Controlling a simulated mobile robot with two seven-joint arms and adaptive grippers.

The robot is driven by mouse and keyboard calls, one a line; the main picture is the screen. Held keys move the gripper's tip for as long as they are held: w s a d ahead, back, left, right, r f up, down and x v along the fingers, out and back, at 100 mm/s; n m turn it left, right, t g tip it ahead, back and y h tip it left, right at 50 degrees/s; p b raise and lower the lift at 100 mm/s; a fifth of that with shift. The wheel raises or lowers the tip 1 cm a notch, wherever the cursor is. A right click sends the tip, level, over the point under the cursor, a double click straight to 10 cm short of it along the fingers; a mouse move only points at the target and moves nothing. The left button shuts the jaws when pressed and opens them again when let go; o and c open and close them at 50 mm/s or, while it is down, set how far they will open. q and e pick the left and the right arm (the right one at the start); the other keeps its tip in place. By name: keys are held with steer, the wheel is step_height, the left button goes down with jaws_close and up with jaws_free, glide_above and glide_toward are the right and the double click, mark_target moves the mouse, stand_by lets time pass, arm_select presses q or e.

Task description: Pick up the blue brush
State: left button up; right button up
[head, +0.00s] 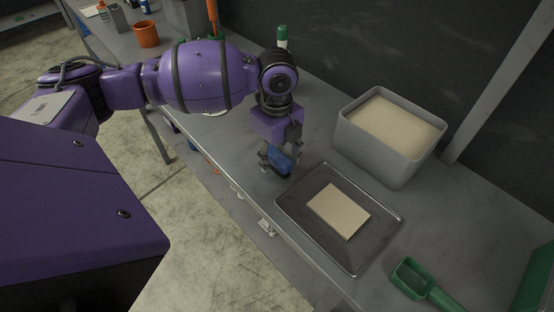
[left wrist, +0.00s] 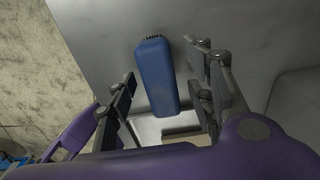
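The blue brush (head: 281,163) is on the grey bench near its front edge, just left of the baking tray (head: 290,205). My left gripper (head: 279,150) is pointing down over it, with a finger on either side. In the left wrist view the blue brush (left wrist: 156,78) lies between the spread fingers of the left gripper (left wrist: 163,80), with dark bristles at its far end. Narrow gaps show between brush and fingers, so the gripper looks open around it. The brush's underside is hidden. My right gripper is not in view.
A grey bin of pale powder (head: 345,140) stands behind the tray, close to the gripper. A pale slab (head: 338,211) lies in the tray. A green scoop (head: 412,279) is at the front right. A green-capped bottle (head: 282,37) and orange pot (head: 146,34) stand farther back.

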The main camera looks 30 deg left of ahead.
mark_target(277, 154)
arm_select(q)
jaws_close()
steer(key=shift+r, duration=0.45)
step_height(277, 154, up, 3)
steer(key=shift+r, duration=0.1)
steer(key=s+d+r+p, duration=0.1)
steer(key=s+d+r, duration=0.2)
steer(key=s+r, duration=0.6)
steer(key=s, duration=0.4)
steer(key=shift+s+d+r, duration=0.15)
steer(key=shift+s+r, duration=0.05)
steer(key=shift+s, duration=0.1)
